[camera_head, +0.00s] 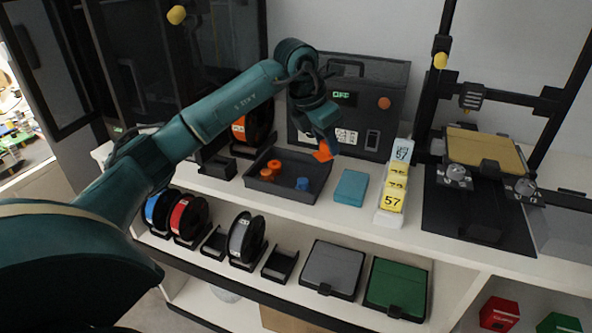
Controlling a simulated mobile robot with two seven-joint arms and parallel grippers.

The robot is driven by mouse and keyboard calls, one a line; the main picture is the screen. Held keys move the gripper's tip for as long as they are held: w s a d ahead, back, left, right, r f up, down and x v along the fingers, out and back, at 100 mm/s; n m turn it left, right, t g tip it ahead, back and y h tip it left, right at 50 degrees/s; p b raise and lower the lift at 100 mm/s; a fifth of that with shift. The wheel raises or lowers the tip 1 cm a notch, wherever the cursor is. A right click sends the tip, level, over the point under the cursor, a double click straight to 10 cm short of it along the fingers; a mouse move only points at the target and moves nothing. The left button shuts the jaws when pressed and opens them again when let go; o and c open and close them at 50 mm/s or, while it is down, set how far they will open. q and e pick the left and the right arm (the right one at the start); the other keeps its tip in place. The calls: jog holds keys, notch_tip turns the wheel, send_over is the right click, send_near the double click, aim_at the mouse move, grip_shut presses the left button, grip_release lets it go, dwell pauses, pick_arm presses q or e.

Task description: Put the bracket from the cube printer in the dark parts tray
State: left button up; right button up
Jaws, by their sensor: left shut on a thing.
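My left gripper (322,138) is shut on an orange bracket (323,152) and holds it at the right back side of the dark parts tray (262,187). The bracket appears above the tray's far right corner; I cannot tell its exact height. The tray stands on the white shelf top and holds small orange parts and a blue part (302,184). The open-frame printer (470,190) at the right has a bare tan bed (484,150). I cannot tell whether it is the cube printer. My right gripper is not in view.
A dark box with a display (388,84) stands behind the tray. A teal box (351,188) and a stand with yellow number tags (392,197) are right of the tray. An orange spool (250,128) stands behind it. Spools and cases fill the lower shelf.

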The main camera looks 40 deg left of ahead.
pick_arm(q)
jog(key=w+a+r+n+y+p, duration=0.1)
jog(key=w+a+r+n+y, duration=0.15)
jog(key=a+n, duration=0.35)
jog(key=shift+n, duration=0.8)
jog(key=f, duration=0.3)
jog(key=d+f, duration=0.1)
jog(key=f, duration=0.2)
jog(key=f+p, duration=0.1)
jog(key=f, duration=0.3)
jog(key=shift+d, duration=0.2)
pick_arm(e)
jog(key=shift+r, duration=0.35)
pick_arm(q)
jog(key=shift+f, duration=0.1)
jog(key=shift+f, duration=0.15)
jog(key=o, duration=0.7)
